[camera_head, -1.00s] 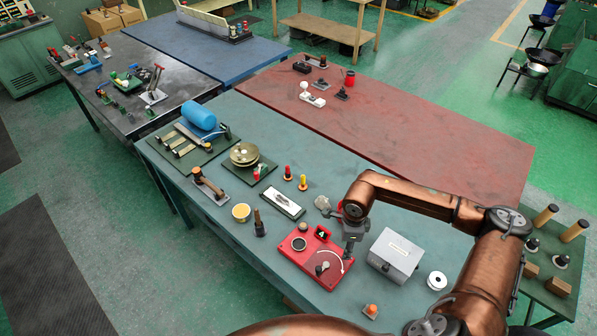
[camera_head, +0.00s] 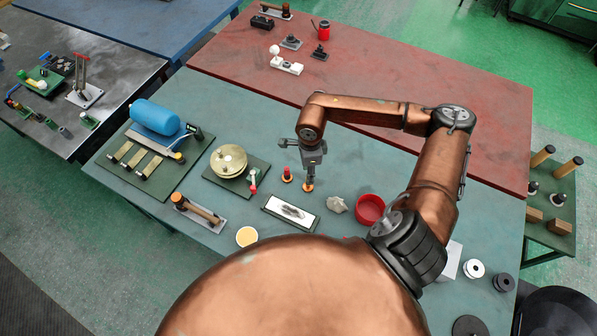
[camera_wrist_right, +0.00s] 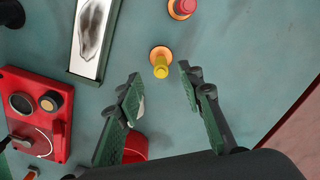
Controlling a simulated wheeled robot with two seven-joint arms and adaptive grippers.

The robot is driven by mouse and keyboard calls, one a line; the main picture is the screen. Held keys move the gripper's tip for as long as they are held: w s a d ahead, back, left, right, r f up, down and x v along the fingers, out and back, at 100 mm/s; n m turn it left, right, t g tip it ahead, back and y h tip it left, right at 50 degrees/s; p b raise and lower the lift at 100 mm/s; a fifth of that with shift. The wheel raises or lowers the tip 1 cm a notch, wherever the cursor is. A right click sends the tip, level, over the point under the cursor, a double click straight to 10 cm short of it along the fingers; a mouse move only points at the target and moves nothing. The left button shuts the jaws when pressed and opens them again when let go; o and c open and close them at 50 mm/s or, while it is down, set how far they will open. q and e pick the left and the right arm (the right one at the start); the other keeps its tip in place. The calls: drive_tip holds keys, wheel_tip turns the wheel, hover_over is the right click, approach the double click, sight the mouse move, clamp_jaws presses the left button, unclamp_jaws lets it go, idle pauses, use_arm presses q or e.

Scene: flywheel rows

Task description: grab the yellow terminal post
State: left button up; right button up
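The yellow terminal post (camera_wrist_right: 161,68) stands on an orange round base on the teal table in the right wrist view, ahead of the fingertips and between their lines. In the head view it is partly hidden under my right gripper (camera_head: 309,177), with its orange base (camera_head: 308,187) showing. My right gripper (camera_wrist_right: 160,82) is open and its fingers are apart, with nothing between them. A similar red terminal post (camera_head: 287,174) stands close by and also shows at the top of the wrist view (camera_wrist_right: 183,7). My left gripper is not in view.
A framed white plate (camera_head: 291,213), a grey rock-like lump (camera_head: 337,205) and a red bowl (camera_head: 370,210) lie nearby. A brass disc stack (camera_head: 229,161) stands to the left. The wrist view shows a red panel (camera_wrist_right: 50,112).

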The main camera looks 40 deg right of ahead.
drive_tip(key=shift+f, duration=0.65)
wheel_tip(320, 180, down, 5)
drive_tip(key=shift+w+f+p, duration=0.1)
drive_tip(key=shift+p, duration=0.7)
drive_tip(key=shift+f, duration=0.6)
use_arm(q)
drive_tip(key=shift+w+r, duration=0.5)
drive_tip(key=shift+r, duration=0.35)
use_arm(e)
drive_tip(key=shift+c, duration=0.5)
clamp_jaws()
